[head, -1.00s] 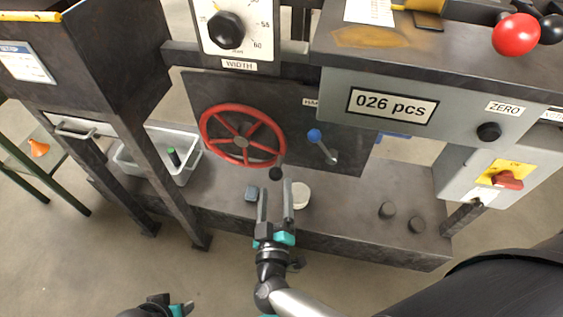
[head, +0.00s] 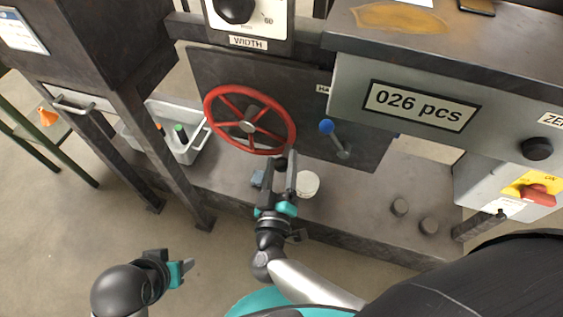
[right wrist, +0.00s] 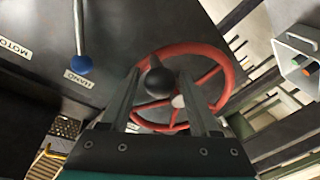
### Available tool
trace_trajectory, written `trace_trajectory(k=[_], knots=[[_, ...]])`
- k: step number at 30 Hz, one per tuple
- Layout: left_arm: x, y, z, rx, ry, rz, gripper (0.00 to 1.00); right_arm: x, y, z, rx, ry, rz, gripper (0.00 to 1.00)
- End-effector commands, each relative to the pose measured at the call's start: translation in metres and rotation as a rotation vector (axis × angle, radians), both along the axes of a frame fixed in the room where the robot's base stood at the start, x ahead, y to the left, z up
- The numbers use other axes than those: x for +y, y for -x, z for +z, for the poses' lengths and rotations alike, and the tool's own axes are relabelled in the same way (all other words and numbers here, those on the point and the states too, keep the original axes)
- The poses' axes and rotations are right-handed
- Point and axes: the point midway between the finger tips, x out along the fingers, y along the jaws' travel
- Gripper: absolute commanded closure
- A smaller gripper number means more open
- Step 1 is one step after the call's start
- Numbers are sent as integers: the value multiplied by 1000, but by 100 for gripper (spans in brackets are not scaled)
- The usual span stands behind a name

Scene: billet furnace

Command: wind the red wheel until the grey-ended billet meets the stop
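The red wheel (head: 248,127) is upright on a dark panel in the head view, with a black knob (head: 280,162) at its lower right rim. The wheel (right wrist: 178,101) and its round black knob (right wrist: 156,79) also show in the right wrist view. My right gripper (head: 281,160) is open, its two fingers spread on either side of the knob. I cannot tell whether they touch it. My left gripper (head: 184,271) is low at the left, away from the wheel; its finger gap is unclear. I see neither the grey-ended billet nor the stop.
A blue-knobbed lever (head: 327,127) stands right of the wheel. A grey bin (head: 195,146) with green and orange pieces is to the left. A counter (head: 420,105) reads 026 pcs.

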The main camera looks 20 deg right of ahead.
Motion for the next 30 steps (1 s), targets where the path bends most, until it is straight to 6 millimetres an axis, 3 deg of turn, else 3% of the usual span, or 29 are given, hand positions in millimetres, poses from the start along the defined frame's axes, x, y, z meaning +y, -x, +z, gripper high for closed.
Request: trace_trajectory(k=[2,16,30], knots=[[0,0,0,0,0,0,49,0,0,0,0,0,0,48],[0,0,0,0,0,0,49,0,0,0,0,1,0,100],[0,0,0,0,1,0,49,-1,0,0,1,1,-1,100]])
